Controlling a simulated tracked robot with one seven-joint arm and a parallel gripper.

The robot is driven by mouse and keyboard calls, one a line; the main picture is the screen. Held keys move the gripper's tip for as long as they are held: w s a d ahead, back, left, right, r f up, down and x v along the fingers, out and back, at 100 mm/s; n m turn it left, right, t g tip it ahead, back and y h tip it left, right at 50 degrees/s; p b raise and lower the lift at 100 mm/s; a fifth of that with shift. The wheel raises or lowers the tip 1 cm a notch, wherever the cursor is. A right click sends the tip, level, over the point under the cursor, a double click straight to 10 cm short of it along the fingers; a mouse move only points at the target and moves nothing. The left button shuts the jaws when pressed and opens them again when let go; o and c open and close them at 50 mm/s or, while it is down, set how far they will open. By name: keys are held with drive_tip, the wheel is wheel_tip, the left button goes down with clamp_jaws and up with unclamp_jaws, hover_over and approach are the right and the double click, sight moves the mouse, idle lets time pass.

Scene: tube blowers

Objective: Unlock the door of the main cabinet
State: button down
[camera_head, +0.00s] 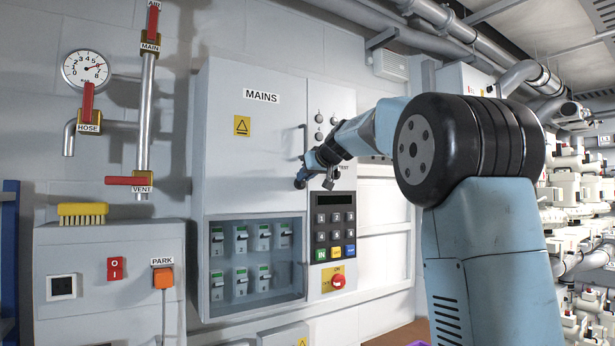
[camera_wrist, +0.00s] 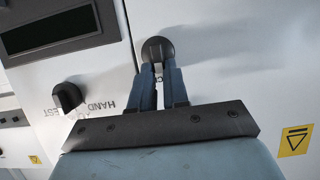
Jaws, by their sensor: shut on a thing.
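The main cabinet (camera_head: 225,160) is a grey wall box labelled MAINS, and its door is closed. My gripper (camera_head: 303,178) is at the right edge of the door, above the keypad. In the wrist view my gripper (camera_wrist: 160,75) has its blue fingers close together at a dark round lock (camera_wrist: 158,48) on the door. A small light metal piece shows between the fingertips, against the lock. The fingers are shut on this lock piece. They hide part of it, so I cannot tell its exact shape or how far it is turned.
A keypad (camera_head: 335,228) and a red rotary switch (camera_head: 338,281) lie below my gripper. A black selector knob (camera_wrist: 67,96) is beside it in the wrist view. A windowed breaker panel (camera_head: 255,262) is below the door. Pipes with red valves (camera_head: 130,181) run at the left.

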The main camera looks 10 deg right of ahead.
sight(306, 185)
drive_tip(key=shift+d+f, duration=0.1)
drive_tip(key=d+m+y, duration=0.1)
drive_tip(key=m+y, duration=0.1)
drive_tip(key=m, duration=0.1)
drive_tip(key=f+m+y, duration=0.1)
drive_tip(key=m+y, duration=0.1)
drive_tip(key=m, duration=0.1)
drive_tip(key=w+d+f+m+y, duration=0.1)
drive_tip(key=m+y, duration=0.1)
drive_tip(key=m, duration=0.1)
drive_tip(key=shift+d+m, duration=0.3)
drive_tip(key=shift+f+m+t+y, duration=0.15)
drive_tip(key=shift+f+m+y, duration=0.15)
drive_tip(key=shift+m, duration=0.65)
drive_tip(key=shift+f+m+t+y, duration=0.2)
drive_tip(key=shift+m+y, duration=0.1)
drive_tip(key=shift+m, duration=0.65)
